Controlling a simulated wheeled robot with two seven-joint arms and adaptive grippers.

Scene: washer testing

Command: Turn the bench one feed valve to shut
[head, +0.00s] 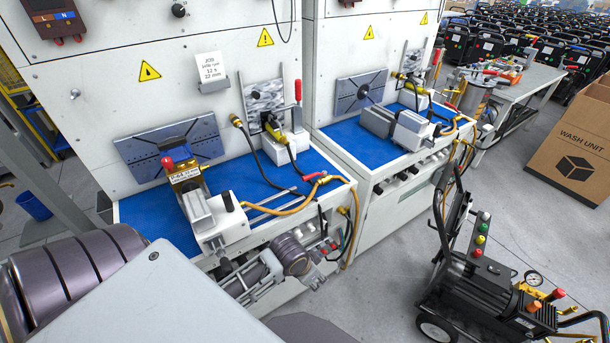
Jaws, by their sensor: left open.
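The bench one feed valve (323,179) is a small brass valve with a red lever at the right front corner of the left bench's blue top. Its lever lies low and points to the left. Yellow hoses run from it along the bench and down the side. My left gripper (328,247) is in front of the bench, below the valve and apart from it. It is open and looks empty; its fingers are small and partly lost against the bench front. My right gripper is not in view.
The left bench (335,188) carries a clamp fixture (215,215) and an upright red handle (298,91). A second bench (375,151) stands to the right. A pressure washer (490,290) stands on the floor at the lower right, with clear floor between.

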